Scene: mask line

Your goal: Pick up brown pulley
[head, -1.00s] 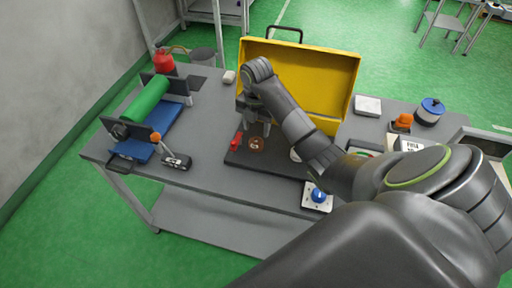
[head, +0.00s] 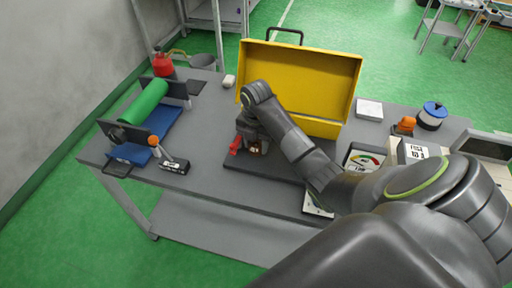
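The brown pulley (head: 254,150) lies on the dark mat (head: 232,163) at the front middle of the table, in front of the yellow case. Only a small part of it shows; my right gripper (head: 254,147) hides the rest. This gripper points down, low over the mat, with its fingertips at the pulley. I cannot tell whether the fingers are open or shut on it. My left gripper is not in view.
A small red part (head: 236,146) lies close left of the gripper. The open yellow case (head: 315,85) stands behind it. A green roller (head: 143,102) and a toggle clamp (head: 172,161) are on the left.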

